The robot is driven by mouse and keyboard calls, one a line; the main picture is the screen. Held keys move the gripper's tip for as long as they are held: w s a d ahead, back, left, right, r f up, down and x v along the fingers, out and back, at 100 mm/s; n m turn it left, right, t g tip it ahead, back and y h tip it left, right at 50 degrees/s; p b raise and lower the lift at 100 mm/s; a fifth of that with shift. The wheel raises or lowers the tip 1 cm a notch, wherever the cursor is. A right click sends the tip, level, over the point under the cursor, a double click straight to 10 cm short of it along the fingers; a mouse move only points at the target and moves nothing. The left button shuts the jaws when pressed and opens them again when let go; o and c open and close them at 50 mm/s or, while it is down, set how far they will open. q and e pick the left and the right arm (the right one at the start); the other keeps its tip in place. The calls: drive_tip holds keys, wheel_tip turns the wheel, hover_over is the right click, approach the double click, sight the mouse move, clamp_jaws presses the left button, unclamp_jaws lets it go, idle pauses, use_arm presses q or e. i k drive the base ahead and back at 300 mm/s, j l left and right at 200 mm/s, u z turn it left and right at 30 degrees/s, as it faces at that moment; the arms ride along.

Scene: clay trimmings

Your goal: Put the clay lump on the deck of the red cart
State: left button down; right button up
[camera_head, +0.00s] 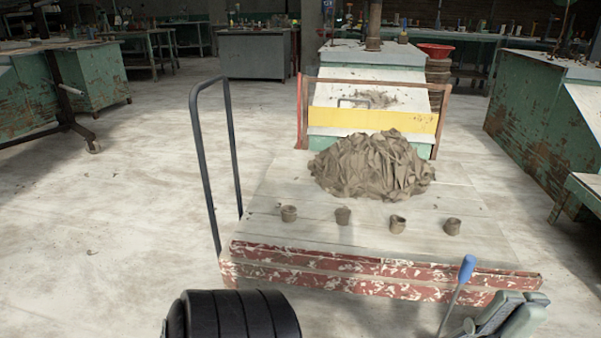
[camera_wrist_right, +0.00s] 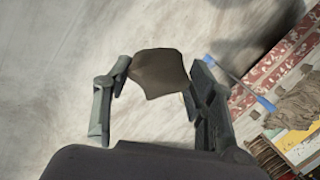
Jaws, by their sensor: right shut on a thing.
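The red cart (camera_head: 330,283) stands ahead in the head view, with a pale plank deck (camera_head: 280,190) and chipped red front edges. Its edge (camera_wrist_right: 283,65) also shows at the right of the right wrist view. My right gripper (camera_wrist_right: 160,80) is shut on the clay lump (camera_wrist_right: 158,73), a smooth brown piece seen between its fingers against bare floor, apart from the cart.
A heap of clay trimmings (camera_head: 372,165) covers the deck's back middle. Several small cups (camera_head: 343,216) stand in a row before it. The front strip is clear. A blue-handled tool (camera_head: 467,268) rises before the front edge. A black push handle (camera_head: 207,150) stands left.

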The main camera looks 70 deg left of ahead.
sight(359, 249)
drive_tip(key=i+u, duration=0.15)
drive_tip(key=u, duration=0.3)
drive_tip(key=i+u, duration=0.15)
drive_tip(key=u, duration=0.25)
drive_tip(key=i+u, duration=0.1)
drive_tip(key=u, duration=0.35)
drive_tip(key=i+l+u, duration=0.1)
drive_tip(key=u, duration=0.3)
drive_tip(key=i+l+u, duration=0.15)
drive_tip(key=u, duration=0.3)
drive_tip(key=i+l+u, duration=0.15)
drive_tip(key=u, duration=0.15)
drive_tip(key=i+l+u, duration=0.3)
drive_tip(key=k+j, duration=0.05)
